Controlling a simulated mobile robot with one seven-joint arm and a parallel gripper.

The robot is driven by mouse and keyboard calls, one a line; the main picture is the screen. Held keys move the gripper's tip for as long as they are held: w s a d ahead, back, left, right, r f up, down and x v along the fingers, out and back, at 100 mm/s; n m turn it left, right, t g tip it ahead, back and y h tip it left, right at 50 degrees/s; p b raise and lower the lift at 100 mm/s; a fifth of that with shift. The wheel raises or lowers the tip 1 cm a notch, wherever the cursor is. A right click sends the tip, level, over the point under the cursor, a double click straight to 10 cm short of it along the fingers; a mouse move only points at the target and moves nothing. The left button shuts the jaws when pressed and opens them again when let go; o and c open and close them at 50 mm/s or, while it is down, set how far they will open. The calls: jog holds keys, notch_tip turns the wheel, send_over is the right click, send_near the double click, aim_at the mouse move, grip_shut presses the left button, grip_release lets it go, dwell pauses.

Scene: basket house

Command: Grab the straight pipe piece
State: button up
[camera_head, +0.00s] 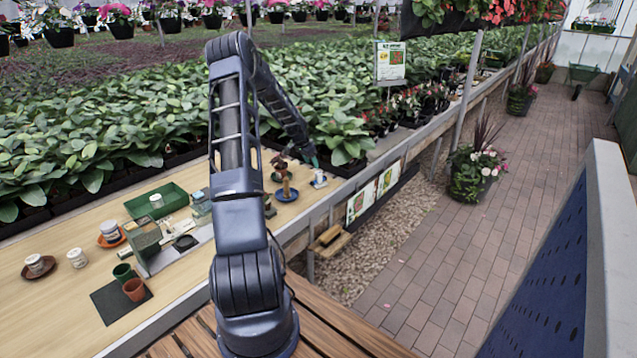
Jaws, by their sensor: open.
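My gripper (311,158) is at the end of my arm, above the far right part of the table, with small teal tips. It is open and looks empty. I cannot surely pick out a straight pipe piece at this size. A short white cylinder (319,175) stands on a blue base just below and right of my gripper. Another white cylinder (156,201) is in the green tray (140,207). More white jar-like cylinders are at the left: one (77,258) on the bare table, one (110,231) on an orange saucer, one (35,264) on a brown saucer.
A brown figure-like object (284,180) stands on a blue saucer (287,196) near my gripper. A grey-green box (142,236), a green pot (123,273) and a terracotta pot (134,290) are left of my arm. Leafy plants border the table's back.

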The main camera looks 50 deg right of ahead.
aim_at(318, 173)
jog(key=x, duration=0.6)
jog(key=shift+s+d+f, duration=0.15)
jog(key=shift+s+d, duration=0.25)
jog(key=shift+x, duration=2.8)
jog(key=shift+w+d, duration=0.1)
jog(key=shift+w, duration=0.15)
jog(key=shift+c, duration=0.2)
jog(key=c, duration=1)
